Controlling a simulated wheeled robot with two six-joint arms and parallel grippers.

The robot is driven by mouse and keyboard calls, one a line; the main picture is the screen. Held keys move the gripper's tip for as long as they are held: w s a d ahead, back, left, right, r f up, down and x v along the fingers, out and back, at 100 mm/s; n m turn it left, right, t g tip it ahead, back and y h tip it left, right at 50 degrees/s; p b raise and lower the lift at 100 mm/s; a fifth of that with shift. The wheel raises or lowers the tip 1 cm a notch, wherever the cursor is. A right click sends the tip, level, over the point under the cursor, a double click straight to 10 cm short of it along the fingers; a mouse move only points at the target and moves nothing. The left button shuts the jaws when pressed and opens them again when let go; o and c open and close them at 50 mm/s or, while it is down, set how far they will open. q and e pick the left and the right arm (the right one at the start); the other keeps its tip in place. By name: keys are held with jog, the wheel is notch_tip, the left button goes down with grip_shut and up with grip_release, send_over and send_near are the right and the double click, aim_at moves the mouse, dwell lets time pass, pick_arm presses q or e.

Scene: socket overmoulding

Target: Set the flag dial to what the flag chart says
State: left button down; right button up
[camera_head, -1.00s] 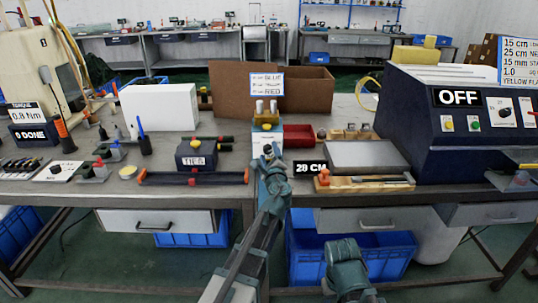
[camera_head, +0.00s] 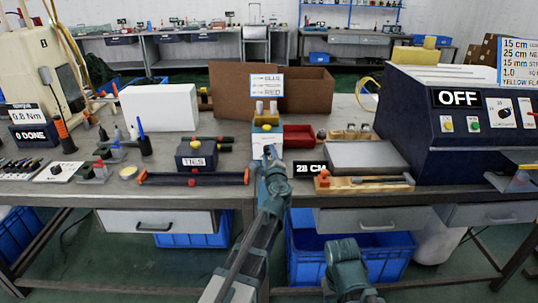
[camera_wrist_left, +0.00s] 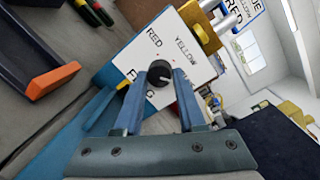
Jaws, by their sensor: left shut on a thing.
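The flag dial is a small black knob (camera_wrist_left: 159,74) on a white face with RED, YELLOW and FLAG printed on it, on a blue box. My left gripper (camera_wrist_left: 158,82) is shut on the knob, one finger on each side. A pale mark on the knob points right in the wrist view; which label it meets is unclear. In the head view the left gripper (camera_head: 269,154) reaches the front of the box (camera_head: 266,127), and the arm hides the knob. The flag chart (camera_head: 266,86) stands above the box, with BLUE and RED lines legible. My right gripper is out of view.
A sign at the far right (camera_head: 518,60) has a last line that reads YELLOW FLAG. The TIES box (camera_head: 197,158) and a dark bar fixture (camera_head: 193,179) are at left.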

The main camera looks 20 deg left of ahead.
pick_arm(q)
jog(key=n+p, duration=0.1)
jog(key=n, duration=0.4)
jog(key=shift+r+h, duration=0.15)
jog(key=shift+h, duration=0.15)
jog(key=n, duration=0.2)
jog(key=n+p, duration=0.1)
jog(key=n, duration=0.2)
jog(key=shift+a+g+h, duration=0.1)
jog(key=shift+g+h, duration=0.2)
jog(key=shift+s, duration=0.1)
jog(key=c, duration=0.5)
grip_release()
jog(key=p+v, duration=0.1)
jog(key=v, duration=1.2)
jog(key=shift+s+p, duration=0.3)
jog(key=shift+s, duration=0.05)
